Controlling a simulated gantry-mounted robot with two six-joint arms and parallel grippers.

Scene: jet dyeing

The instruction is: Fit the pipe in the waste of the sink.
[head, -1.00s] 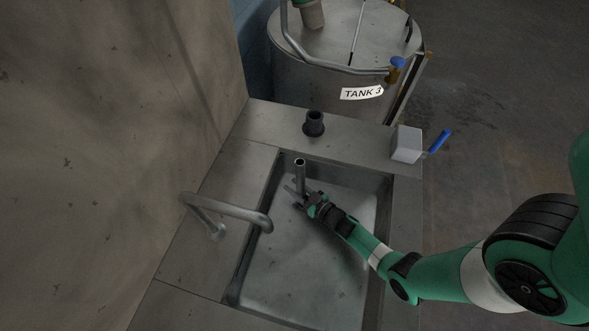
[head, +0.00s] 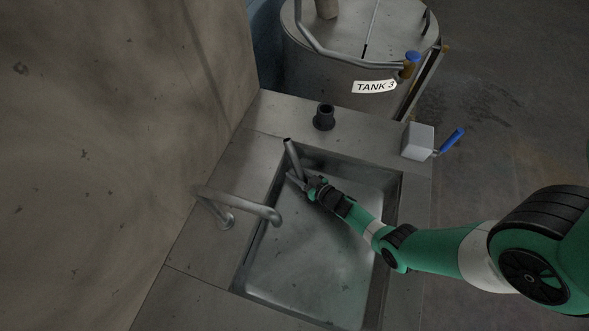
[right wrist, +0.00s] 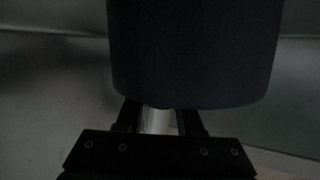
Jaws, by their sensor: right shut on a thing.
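The pipe (head: 292,155) is a grey metal tube with an open upper end. It stands over the far left part of the sink (head: 310,265) basin, tilted with its top to the left. My right gripper (head: 302,182) is shut on it at a lower part. In the right wrist view a bright strip (right wrist: 157,121) shows between the fingers; a wide dark cylinder (right wrist: 192,50) fills the middle above, and I cannot tell what it is. The pipe's lower end and the waste are hidden or too dark to make out. My left gripper is not in view.
A bent metal spout (head: 245,205) reaches over the basin's left edge. A black open-topped fitting (head: 324,118) stands on the ledge behind the sink. A grey box (head: 418,141) with a blue handle (head: 452,143) is at the right. Tank 3 (head: 345,78) stands behind.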

